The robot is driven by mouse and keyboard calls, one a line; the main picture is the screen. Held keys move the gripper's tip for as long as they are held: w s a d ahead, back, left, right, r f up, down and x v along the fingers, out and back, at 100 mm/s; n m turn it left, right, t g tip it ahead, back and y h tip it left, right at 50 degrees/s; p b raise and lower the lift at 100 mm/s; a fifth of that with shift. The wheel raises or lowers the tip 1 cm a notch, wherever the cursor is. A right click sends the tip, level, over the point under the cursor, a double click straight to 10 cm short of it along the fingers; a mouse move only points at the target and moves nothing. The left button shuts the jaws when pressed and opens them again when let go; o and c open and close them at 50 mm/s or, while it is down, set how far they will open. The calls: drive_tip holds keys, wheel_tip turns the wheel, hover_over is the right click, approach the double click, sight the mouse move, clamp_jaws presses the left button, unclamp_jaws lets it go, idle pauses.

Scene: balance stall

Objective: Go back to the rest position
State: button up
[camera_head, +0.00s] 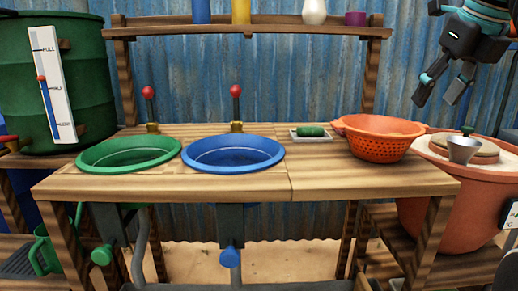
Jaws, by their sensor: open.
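My gripper (441,88) hangs at the upper right, above and to the right of the orange colander. Its two dark fingers are apart and nothing is between them. It touches nothing that I can see. Part of my arm is cut off by the right and top edges of the picture.
A wooden counter (330,170) holds a green basin (128,152), a blue basin (233,153), a green item (310,131) on a small white tray (326,137) and an orange colander (380,140). A lidded terracotta pot (430,210) stands right; a green barrel (85,105) stands left.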

drive_tip(key=s+a+f+n+p, duration=0.1)
drive_tip(key=s+a+f+n, duration=0.3)
drive_tip(key=f+n, duration=0.6)
drive_tip(key=s+a+f+n+p, duration=0.2)
drive_tip(key=s+a+f+n, duration=0.3)
drive_tip(key=f+n, duration=0.6)
drive_tip(key=s+a+f+n+p, duration=0.1)
drive_tip(key=s+a+f+n, duration=0.4)
drive_tip(key=f+n, duration=0.6)
drive_tip(key=shift+s+a+n+p, duration=0.3)
drive_tip(key=shift+n+p, duration=0.1)
drive_tip(key=shift+n, duration=0.6)
drive_tip(key=shift+d, duration=0.1)
